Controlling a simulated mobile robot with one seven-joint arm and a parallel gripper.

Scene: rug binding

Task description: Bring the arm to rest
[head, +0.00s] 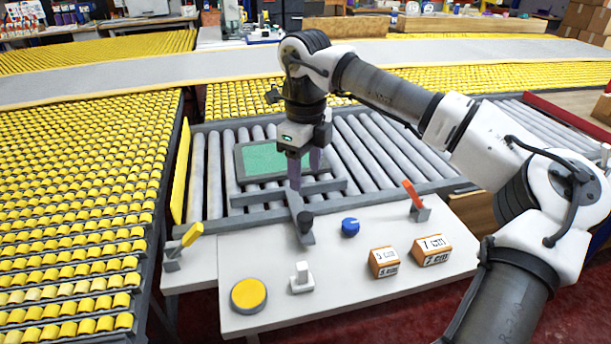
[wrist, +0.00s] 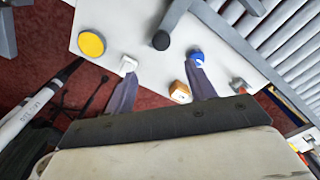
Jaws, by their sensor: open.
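My gripper (head: 306,170) hangs from my arm, pointing down above the grey cross-shaped bar frame (head: 270,217) at the near edge of the roller conveyor. In the wrist view its two fingers (wrist: 160,88) stand well apart with nothing between them. A dark round knob (head: 305,222) on the bar frame sits just below and to the right of the fingertips in the head view. A grey tray with a green bottom (head: 262,158) lies on the rollers behind the gripper, partly hidden by it.
Yellow roller tracks (head: 80,200) run on the left.

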